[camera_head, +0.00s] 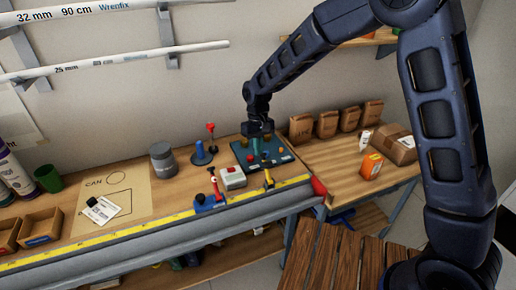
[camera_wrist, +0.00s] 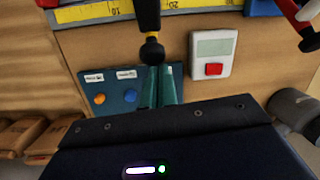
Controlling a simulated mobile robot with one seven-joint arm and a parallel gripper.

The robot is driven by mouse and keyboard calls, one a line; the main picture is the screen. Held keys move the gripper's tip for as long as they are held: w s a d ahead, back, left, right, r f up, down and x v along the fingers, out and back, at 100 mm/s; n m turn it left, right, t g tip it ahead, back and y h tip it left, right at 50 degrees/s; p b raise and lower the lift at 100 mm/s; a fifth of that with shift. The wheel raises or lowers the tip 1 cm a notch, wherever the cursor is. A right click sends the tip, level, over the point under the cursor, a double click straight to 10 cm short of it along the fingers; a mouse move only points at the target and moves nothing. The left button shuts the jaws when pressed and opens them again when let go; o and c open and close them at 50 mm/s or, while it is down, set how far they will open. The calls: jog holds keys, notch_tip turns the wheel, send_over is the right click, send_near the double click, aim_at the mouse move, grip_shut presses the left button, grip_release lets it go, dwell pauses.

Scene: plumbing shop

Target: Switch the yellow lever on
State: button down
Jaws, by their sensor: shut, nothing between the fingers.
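The yellow lever (camera_head: 268,180) stands at the front edge of the workbench, beside the yellow ruler, in the head view. In the wrist view the black knob (camera_wrist: 152,52) of a lever with a dark shaft and a little yellow shows at the top centre. My gripper (camera_head: 256,153) points down over the dark teal panel, behind the yellow lever. Its teal fingers (camera_wrist: 161,84) are together and empty. In the wrist view the knob is just beyond the fingertips; whether they touch is unclear. The lever's base is mostly out of the wrist view.
The dark teal panel (camera_wrist: 110,90) carries orange and blue knobs. A white box with a red button (camera_head: 232,178) and a red lever on a blue base (camera_head: 210,201) stand to the left. A red-topped joystick (camera_head: 202,153) and grey jar (camera_head: 162,160) are behind. Paper bags (camera_head: 327,124) stand right.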

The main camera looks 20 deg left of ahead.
aim_at(262, 155)
jog(key=shift+d, duration=0.1)
jog(key=shift+s+d+r, duration=0.15)
jog(key=shift+s+r, duration=0.05)
jog(key=shift+r, duration=0.05)
jog(key=shift+s+r+t+y, duration=0.1)
jog(key=shift+r+t+y, duration=0.05)
jog(key=shift+t+y, duration=0.15)
jog(key=shift+s+d+r+t+y, duration=0.5)
jog(key=shift+d+r+t+y, duration=0.05)
jog(key=shift+d+t+y, duration=0.05)
jog(key=shift+s+d+r+t+y, duration=0.6)
jog(key=shift+s+d+t+y, duration=0.2)
jog(key=shift+s+d+y, duration=0.1)
jog(key=shift+s+d+r, duration=0.2)
jog(key=shift+s+d, duration=0.15)
jog(key=s+d+f+t+y, duration=0.1)
jog(key=s+d+f, duration=0.1)
jog(key=s+d, duration=0.6)
jog(key=shift+s+d+f, duration=0.35)
jog(key=shift+f, duration=0.05)
